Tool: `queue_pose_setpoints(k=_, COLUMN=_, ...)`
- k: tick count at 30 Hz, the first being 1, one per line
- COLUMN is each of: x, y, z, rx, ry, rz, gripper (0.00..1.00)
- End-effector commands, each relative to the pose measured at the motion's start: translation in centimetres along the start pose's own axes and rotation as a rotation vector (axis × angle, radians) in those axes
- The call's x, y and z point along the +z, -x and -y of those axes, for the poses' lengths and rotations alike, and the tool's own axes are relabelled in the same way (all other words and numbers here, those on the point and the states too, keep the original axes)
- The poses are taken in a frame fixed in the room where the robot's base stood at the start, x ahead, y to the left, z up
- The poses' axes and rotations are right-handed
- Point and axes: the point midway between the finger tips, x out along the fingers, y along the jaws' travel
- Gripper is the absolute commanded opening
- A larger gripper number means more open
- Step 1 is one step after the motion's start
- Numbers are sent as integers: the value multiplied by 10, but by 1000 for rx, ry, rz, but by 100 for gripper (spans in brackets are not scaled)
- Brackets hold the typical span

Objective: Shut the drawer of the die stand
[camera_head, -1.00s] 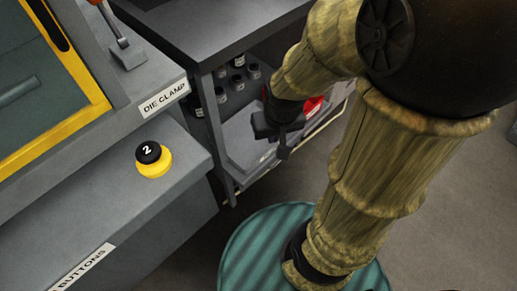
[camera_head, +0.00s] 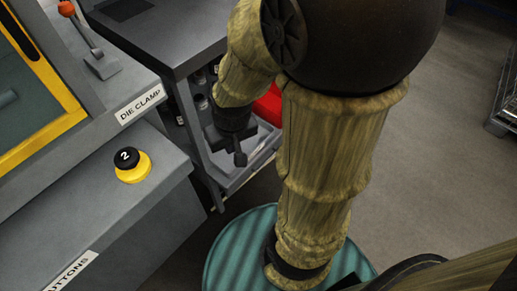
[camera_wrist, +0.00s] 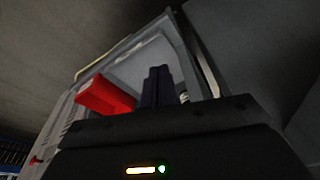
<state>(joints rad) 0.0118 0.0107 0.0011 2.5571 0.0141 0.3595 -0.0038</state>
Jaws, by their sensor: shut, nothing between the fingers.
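The die stand (camera_head: 165,40) is a dark grey open-fronted stand in the upper left of the head view. Its drawer (camera_head: 262,153) shows low on its right side as a light grey tray, standing open. The wrist view looks into the drawer (camera_wrist: 140,68), past its rim. A red object (camera_head: 270,104) is at the drawer, partly behind my arm; it also shows in the wrist view (camera_wrist: 105,95). My gripper (camera_head: 238,150) is shut and empty, pointing down in front of the drawer. Its closed fingers (camera_wrist: 157,85) overlap the drawer in the wrist view. I cannot tell whether they touch it.
A grey machine with a "DIE CLAMP" label (camera_head: 138,106) and a yellow-black button (camera_head: 131,165) stands at the left. Several small dark pots sit on the stand's shelf. The grey floor (camera_head: 430,160) at the right is mostly clear; a rack (camera_head: 503,110) stands at the far right edge.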

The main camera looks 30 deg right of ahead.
Motion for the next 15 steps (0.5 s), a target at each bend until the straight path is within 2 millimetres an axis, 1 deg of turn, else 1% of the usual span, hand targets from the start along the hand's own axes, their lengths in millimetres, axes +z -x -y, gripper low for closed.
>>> queue_pose_setpoints(k=2, x=5, y=-12, z=-6, rx=-5, ry=-49, rz=45, gripper=0)
queue_pose_setpoints(k=5, x=18, y=-34, z=-17, rx=-26, ry=-165, rz=146, gripper=0)
queue_pose_setpoints(k=9, x=43, y=-74, z=-32, rx=-100, ry=-404, rz=339, gripper=0)
queue_pose_setpoints(k=12, x=58, y=-100, z=-37, rx=-189, ry=-596, rz=475, gripper=0)
queue_pose_setpoints(k=15, x=68, y=-123, z=-39, rx=-301, ry=-788, rz=592, gripper=0)
